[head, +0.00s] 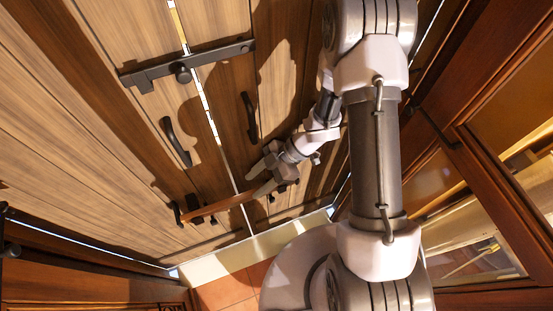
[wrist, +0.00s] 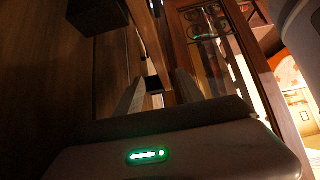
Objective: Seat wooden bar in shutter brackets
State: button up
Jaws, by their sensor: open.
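The wooden bar (head: 228,204) is a reddish-brown stick low on the plank doors in the head view, slightly tilted with its right end higher. Its left end is at a dark bracket (head: 181,213) on the left door; whether it is fully seated there I cannot tell. Its right end is close to my gripper (head: 258,178), and any bracket there is partly hidden. In the wrist view my gripper (wrist: 158,90) has its two fingers apart. A brown bar-like piece (wrist: 153,42) shows beyond and between them; I cannot tell whether they touch it.
A black latch bar (head: 190,65) spans the doors higher up. Dark handles stand out on the left door (head: 175,142) and right door (head: 250,115). A glazed wooden cabinet (head: 490,170) stands close on the right. A strip of tiled floor (head: 232,286) shows below.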

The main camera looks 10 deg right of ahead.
jog(key=p+v, duration=0.2)
jog(key=v, duration=0.7)
jog(key=shift+p, duration=0.35)
